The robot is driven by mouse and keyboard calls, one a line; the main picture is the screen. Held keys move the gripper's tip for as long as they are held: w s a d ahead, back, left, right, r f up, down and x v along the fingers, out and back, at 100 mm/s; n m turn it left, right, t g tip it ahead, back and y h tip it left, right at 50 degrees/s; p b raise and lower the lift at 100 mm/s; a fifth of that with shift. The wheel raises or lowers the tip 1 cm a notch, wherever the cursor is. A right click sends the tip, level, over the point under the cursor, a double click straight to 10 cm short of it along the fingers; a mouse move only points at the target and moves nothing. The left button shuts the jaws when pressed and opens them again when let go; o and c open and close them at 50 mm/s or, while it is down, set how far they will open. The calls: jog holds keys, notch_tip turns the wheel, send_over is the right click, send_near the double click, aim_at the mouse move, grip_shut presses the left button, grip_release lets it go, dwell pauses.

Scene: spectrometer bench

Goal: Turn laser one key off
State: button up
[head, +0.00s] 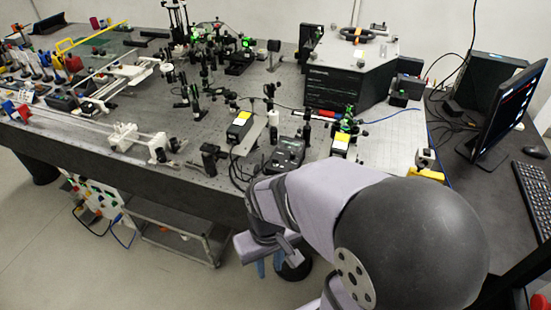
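The laser key is too small to make out, and no label reading laser one is legible. A dark box with a small display (288,152) sits near the front edge of the bench, possibly a laser controller. Two dark boxes with yellow labels stand on either side of it, one to the left (240,126) and one to the right (340,145). My gripper (269,267) seems to hang below the bench's front edge, in front of it and apart from the boxes. Only two blue tips show under my wrist; my arm hides the rest.
The optical bench (385,140) is crowded with posts and mounts. A large dark housing (340,85) stands at the back. A monitor (508,110) and keyboard (535,195) are at the right. A metal cart (175,240) stands below the bench; open floor lies at lower left.

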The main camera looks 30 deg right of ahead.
jog(key=w+d+r+m+y+p, duration=0.1)
jog(key=w+d+r+m+p, duration=0.2)
jog(key=w+m, duration=0.5)
jog(key=m+t+y+p, duration=0.2)
jog(key=m+t+p, duration=0.1)
jog(key=m, duration=1.6)
send_near(275, 161)
jog(key=shift+p+x, duration=1)
jog(key=shift+x, duration=2.65)
jog(key=shift+d, duration=0.15)
grip_shut()
